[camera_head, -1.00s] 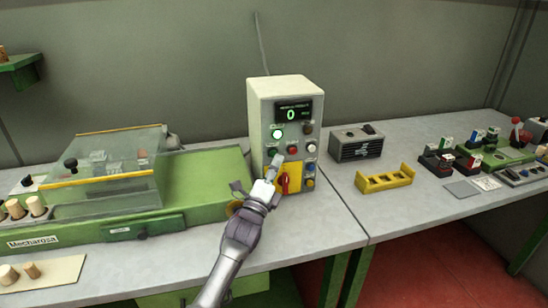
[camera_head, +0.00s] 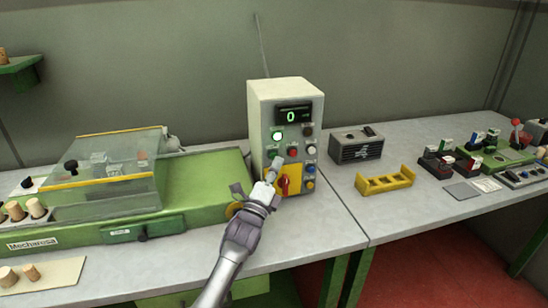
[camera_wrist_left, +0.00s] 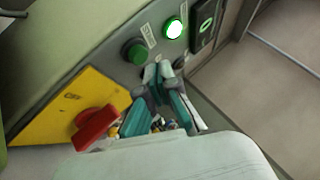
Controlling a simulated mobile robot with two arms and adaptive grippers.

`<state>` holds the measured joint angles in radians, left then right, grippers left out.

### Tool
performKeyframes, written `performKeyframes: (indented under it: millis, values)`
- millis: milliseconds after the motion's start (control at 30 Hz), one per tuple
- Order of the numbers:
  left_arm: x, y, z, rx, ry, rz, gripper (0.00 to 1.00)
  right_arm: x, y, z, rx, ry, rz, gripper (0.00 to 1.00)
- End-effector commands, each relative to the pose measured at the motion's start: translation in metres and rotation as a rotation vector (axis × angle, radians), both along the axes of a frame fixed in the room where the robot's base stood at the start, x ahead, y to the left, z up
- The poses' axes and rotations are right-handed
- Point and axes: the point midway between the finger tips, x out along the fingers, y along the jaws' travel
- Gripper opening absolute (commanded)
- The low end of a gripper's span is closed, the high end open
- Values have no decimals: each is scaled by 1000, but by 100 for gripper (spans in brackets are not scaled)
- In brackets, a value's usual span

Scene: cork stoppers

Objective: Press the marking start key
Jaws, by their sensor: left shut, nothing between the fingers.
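The control box (camera_head: 285,92) stands on the bench with a display (camera_head: 291,115) reading a green 0. On its front is a lit green lamp (camera_head: 277,135), with a darker green button below it, clear in the left wrist view (camera_wrist_left: 134,52). The lamp also glows in the left wrist view (camera_wrist_left: 173,28). My left gripper (camera_head: 277,161) is shut and empty, its fingertips close in front of the panel just below the green button. In the left wrist view the fingertips (camera_wrist_left: 158,74) appear beside the button; I cannot tell whether they touch the panel. My right gripper is out of view.
A red rotary switch (camera_wrist_left: 95,127) on a yellow plate sits below the fingers. Red, white and blue buttons line the panel's right. A green machine (camera_head: 205,178) with a clear cover stands left; a dark vented box (camera_head: 356,146) and yellow rack (camera_head: 385,181) stand right.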

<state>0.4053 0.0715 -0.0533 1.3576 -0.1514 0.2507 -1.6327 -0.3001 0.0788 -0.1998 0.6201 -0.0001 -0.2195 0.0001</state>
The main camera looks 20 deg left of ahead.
Motion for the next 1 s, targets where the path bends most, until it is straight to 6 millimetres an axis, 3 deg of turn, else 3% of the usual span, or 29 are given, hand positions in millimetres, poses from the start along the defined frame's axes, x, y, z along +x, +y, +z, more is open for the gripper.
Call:
performKeyframes:
  millis: [1000]
  values:
    - [8, 6, 0, 0, 0, 0, 0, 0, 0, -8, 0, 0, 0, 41]
